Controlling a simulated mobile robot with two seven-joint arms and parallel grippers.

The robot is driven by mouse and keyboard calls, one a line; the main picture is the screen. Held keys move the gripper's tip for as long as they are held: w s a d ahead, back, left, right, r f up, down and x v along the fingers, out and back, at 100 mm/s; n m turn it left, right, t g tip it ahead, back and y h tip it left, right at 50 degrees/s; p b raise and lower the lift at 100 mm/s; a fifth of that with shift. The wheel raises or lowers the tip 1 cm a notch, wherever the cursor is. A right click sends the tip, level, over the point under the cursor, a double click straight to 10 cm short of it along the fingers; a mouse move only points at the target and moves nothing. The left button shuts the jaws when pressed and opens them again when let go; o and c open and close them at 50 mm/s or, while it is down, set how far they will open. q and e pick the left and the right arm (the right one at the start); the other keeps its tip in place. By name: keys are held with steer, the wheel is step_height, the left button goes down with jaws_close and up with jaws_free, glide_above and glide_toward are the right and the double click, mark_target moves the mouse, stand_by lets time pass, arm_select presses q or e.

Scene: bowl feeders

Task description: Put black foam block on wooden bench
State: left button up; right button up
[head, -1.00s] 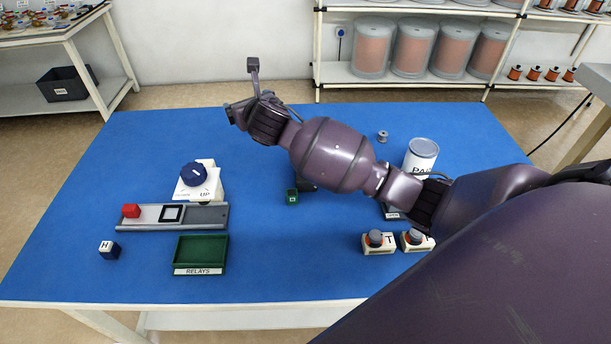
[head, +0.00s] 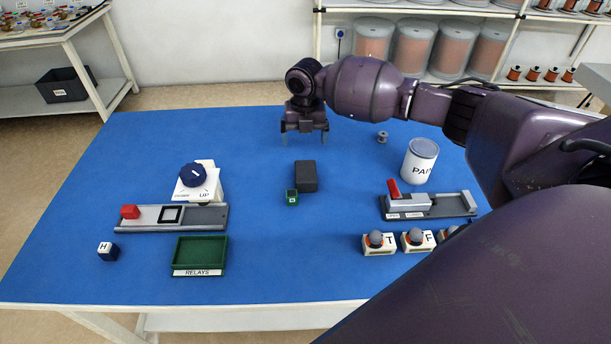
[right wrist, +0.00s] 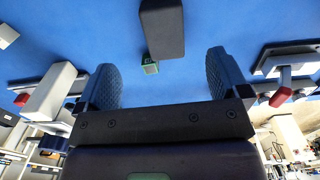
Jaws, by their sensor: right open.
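The black foam block (head: 306,177) lies on the blue table, around the middle. It also shows in the right wrist view (right wrist: 162,28), at the top centre, beyond my fingertips. My right gripper (head: 305,130) is open and empty, pointing down above the table behind the block; in the right wrist view its two fingers (right wrist: 162,66) stand apart. A bench with pale wooden legs (head: 599,120) shows at the right edge of the head view, mostly cut off. My left gripper is not in view.
A small green relay (head: 291,198) stands close in front of the block. A paint can (head: 420,162), a lever device (head: 430,205) and several grey-knobbed switches (head: 378,243) are on the right. A dial box (head: 199,182) and green tray (head: 201,270) are on the left.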

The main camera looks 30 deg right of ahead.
mark_target(305, 165)
steer(key=shift+s+f, duration=0.15)
steer(key=shift+f, duration=0.05)
step_height(305, 165, down, 10)
steer(key=shift+f+b, duration=0.25)
steer(key=shift+b, duration=0.3)
steer(key=c, duration=1.1)
steer(key=shift+o, duration=0.2)
steer(key=shift+r, duration=0.15)
